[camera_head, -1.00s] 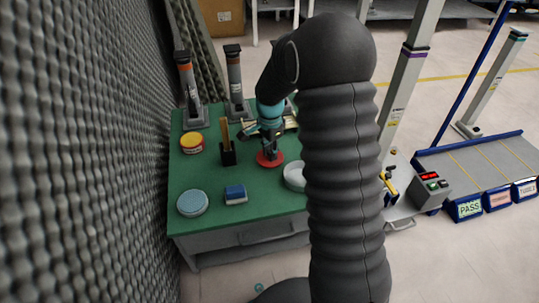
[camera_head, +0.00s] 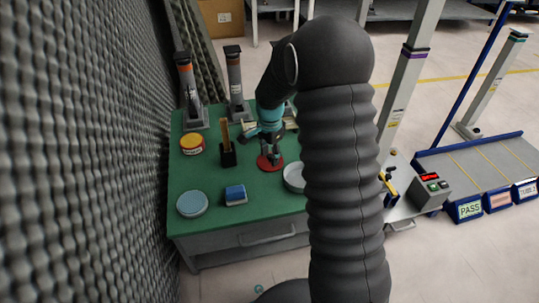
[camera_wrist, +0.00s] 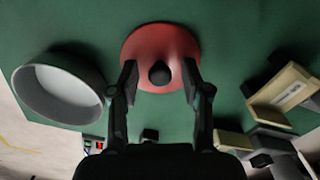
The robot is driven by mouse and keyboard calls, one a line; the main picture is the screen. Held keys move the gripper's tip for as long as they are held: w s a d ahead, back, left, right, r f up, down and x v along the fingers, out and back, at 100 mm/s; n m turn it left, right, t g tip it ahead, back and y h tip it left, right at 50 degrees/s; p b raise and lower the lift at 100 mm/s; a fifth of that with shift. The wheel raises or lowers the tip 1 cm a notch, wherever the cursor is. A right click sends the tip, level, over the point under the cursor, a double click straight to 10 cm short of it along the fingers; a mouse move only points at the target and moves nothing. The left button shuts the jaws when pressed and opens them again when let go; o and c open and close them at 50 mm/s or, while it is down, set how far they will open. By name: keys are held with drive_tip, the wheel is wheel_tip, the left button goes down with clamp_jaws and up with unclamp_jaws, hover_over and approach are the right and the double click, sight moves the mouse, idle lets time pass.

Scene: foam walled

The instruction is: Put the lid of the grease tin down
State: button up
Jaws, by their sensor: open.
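The red round lid (camera_head: 270,163) with a black knob (camera_wrist: 160,73) lies on the green bench top (camera_head: 270,205). It also shows in the wrist view (camera_wrist: 143,47). My gripper (camera_wrist: 160,82) is open above the lid, with one finger on each side of the knob and a gap at both sides. In the head view my gripper (camera_head: 270,151) is small and partly dark against the lid. An open round tin, grey-white with a pale inside (camera_wrist: 62,88), stands beside the lid; in the head view the tin (camera_head: 292,177) is partly hidden by my arm.
Cream blocks (camera_wrist: 283,88) lie to the right in the wrist view. The front middle is clear.

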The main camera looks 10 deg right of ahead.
sight(270, 155)
drive_tip(key=s+r+n+t+p, duration=0.1)
drive_tip(key=s+r, duration=0.2)
drive_tip(key=r, duration=0.6)
drive_tip(key=s+r+n+p, duration=0.1)
drive_tip(key=s+r+n, duration=0.15)
drive_tip(key=r, duration=0.65)
drive_tip(key=s+r+n+t, duration=0.2)
drive_tip(key=s+n, duration=0.3)
drive_tip(key=s, duration=0.7)
drive_tip(key=s+r+n+t, duration=0.2)
drive_tip(key=s+n, duration=0.3)
drive_tip(key=s, duration=0.8)
drive_tip(key=shift+r+t, duration=0.3)
drive_tip(key=shift+r, duration=0.6)
drive_tip(key=shift+a, duration=0.1)
wheel_tip(270, 155, up, 6)
drive_tip(key=p, duration=0.6)
drive_tip(key=shift+r, duration=0.15)
